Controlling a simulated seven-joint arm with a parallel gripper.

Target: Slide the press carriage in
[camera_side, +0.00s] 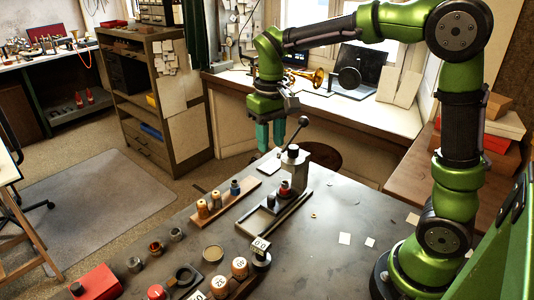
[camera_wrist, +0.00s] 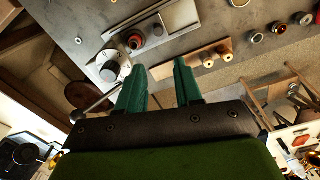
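The press (camera_side: 303,170) stands on the grey bench, with a grey column, a dark round top and a lever ending in a black ball knob (camera_side: 303,122). Its pale rails (camera_side: 279,215) run toward the lower left. A small dark block, seemingly the carriage (camera_side: 269,203), sits on the rails, with a red-and-black piece (camera_side: 284,188) behind it near the column. The press also shows in the wrist view (camera_wrist: 115,68), with the red-ringed piece (camera_wrist: 134,40) beside it. My gripper (camera_side: 270,150) is above the bench, left of the press head. Its teal fingers (camera_wrist: 157,75) are apart with nothing between them.
A wooden strip (camera_side: 232,205) with several small spools lies left of the rails. Cups, a round tin (camera_side: 213,253), a red box (camera_side: 97,284) and numbered pieces (camera_side: 239,267) fill the front. White paper squares (camera_side: 345,238) lie right. The bench right of the rails is mostly clear.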

